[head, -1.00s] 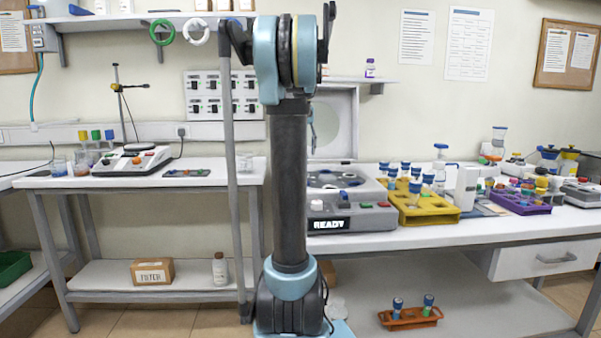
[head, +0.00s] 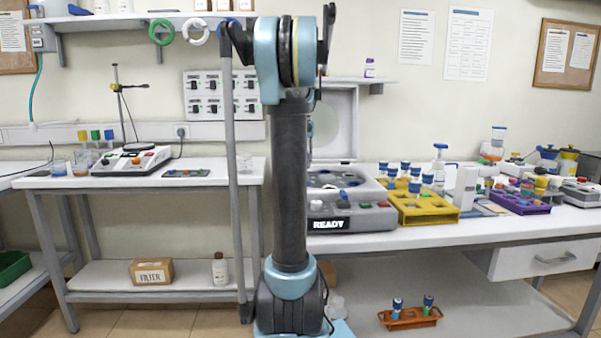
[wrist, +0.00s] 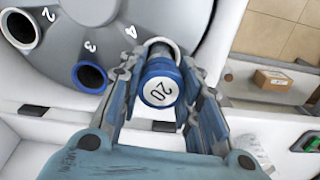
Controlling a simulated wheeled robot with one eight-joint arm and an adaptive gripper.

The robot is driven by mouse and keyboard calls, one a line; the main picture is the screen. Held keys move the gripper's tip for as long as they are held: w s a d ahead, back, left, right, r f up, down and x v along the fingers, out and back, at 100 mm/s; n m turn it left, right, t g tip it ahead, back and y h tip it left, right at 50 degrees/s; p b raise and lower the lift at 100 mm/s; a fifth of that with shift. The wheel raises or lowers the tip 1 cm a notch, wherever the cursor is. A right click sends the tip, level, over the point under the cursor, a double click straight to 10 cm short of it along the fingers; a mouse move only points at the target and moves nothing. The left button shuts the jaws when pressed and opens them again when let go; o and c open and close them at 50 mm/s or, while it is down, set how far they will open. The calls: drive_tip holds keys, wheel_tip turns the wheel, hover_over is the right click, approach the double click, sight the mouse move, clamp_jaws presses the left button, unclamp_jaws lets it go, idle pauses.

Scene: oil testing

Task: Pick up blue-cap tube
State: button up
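A blue-cap tube (wrist: 160,88) marked 20 on its top stands in the middle of the wrist view, at a numbered slot of a grey round rotor (wrist: 105,50). A short length of its body shows behind the cap, against the white slot rim. How deep it sits cannot be told. My gripper (wrist: 158,75) has one finger on each side of the cap, and both appear to touch it. In the head view my gripper is hidden behind my arm column. The grey machine (head: 365,215) with a READY display stands on the right bench.
Empty slots (wrist: 90,77) lie left of the tube. A yellow rack (head: 425,213) with several blue-cap tubes stands right of the machine, with a purple rack (head: 520,205) beyond. An orange rack (head: 410,320) is on the lower shelf. The raised lid (head: 332,125) stands behind.

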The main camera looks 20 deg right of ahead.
wheel_tip(320, 180, up, 10)
drive_tip(key=shift+f, duration=0.1)
drive_tip(key=shift+d, duration=0.1)
idle(0.6)
